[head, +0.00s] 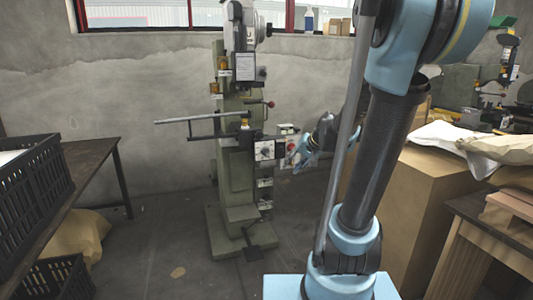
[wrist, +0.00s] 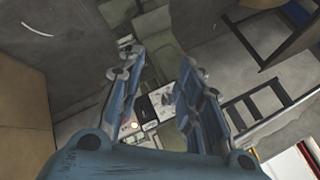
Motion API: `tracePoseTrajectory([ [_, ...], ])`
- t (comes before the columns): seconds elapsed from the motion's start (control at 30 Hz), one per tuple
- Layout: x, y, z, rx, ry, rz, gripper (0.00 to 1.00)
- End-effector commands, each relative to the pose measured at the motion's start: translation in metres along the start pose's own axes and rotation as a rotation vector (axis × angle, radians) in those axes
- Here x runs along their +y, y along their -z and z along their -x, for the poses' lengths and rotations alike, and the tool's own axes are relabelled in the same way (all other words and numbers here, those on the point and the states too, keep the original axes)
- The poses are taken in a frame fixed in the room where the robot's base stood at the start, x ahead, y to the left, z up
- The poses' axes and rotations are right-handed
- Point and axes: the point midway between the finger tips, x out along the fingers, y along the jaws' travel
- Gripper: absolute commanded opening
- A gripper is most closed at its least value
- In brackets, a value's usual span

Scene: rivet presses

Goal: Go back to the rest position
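My gripper (head: 301,158) is in front of the right side of the green rivet press (head: 236,170), close to its control box (head: 265,152) in the picture. In the wrist view my gripper (wrist: 157,78) has its two blue fingers spread apart, with nothing held between them. The control box (wrist: 150,105) shows beyond the fingers, with a white face and a small lit spot. I cannot tell the exact gap between fingers and box. My arm rises on the right and hides part of the wall and boxes.
A dark table (head: 92,152) with black crates (head: 32,185) stands at the left. A large cardboard box (head: 440,190) and a wooden table (head: 490,235) stand at the right. Another machine (head: 507,60) is at the back right.

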Motion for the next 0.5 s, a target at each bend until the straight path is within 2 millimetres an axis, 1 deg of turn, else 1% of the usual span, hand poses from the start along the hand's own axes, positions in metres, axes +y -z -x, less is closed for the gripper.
tracePoseTrajectory([
  [0.03,0.004,-0.015,0.007,-0.018,-0.023,0.017,0.33],
  [0.1,0.01,-0.033,0.015,-0.043,-0.056,0.04,0.33],
  [0.27,0.027,-0.074,0.033,-0.1,-0.136,0.091,0.33],
  [0.5,0.059,-0.133,0.059,-0.183,-0.26,0.16,0.33],
])
